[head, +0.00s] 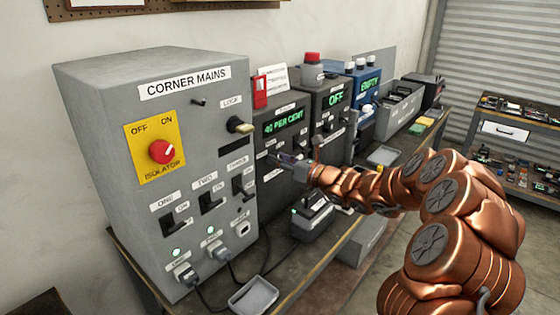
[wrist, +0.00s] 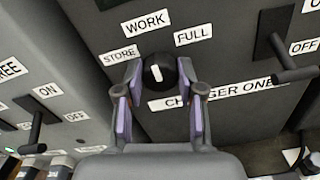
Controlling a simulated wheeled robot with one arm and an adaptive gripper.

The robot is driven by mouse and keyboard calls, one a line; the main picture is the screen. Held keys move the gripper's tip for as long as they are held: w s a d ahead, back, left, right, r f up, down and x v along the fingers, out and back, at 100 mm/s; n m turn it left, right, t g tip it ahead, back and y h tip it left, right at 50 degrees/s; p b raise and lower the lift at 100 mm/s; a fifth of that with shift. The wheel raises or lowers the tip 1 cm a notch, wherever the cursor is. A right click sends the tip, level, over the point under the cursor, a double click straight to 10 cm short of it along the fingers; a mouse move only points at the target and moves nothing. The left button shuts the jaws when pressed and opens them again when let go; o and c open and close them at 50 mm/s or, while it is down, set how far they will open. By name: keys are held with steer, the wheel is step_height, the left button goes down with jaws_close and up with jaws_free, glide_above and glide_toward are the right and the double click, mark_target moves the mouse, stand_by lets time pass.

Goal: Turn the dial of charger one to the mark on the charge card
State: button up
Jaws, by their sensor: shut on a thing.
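Charger one (head: 283,107) is a dark grey box beside the corner mains cabinet, with a green display (head: 284,122) reading "40 PER CENT". Its round black dial (wrist: 165,75) shows in the wrist view above the CHARGER ONE label (wrist: 215,95), with STORE, WORK and FULL labels around it. The dial's white pointer line is nearly upright, toward WORK. My gripper (wrist: 160,88) is shut on the dial, one finger on each side. In the head view my gripper (head: 284,163) covers the dial. A white card (head: 273,78) stands on top behind; its writing is too small to read.
The corner mains cabinet (head: 150,100) stands close on the left, with switches and plugged cables. In the wrist view a switch lever (wrist: 290,70) is right of the dial. A charger reading OFF (head: 336,98) stands beyond. A small tray (head: 253,295) lies on the bench front.

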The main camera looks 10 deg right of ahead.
steer(key=shift+f+n+b, duration=0.1)
steer(key=shift+n+b, duration=0.2)
steer(key=shift+b, duration=0.3)
steer(key=n+b, duration=0.9)
steer(key=b, duration=0.2)
steer(key=shift+s+a, duration=0.1)
steer(key=shift+a, duration=0.05)
steer(key=o, duration=1.1)
steer(key=shift+o, duration=0.2)
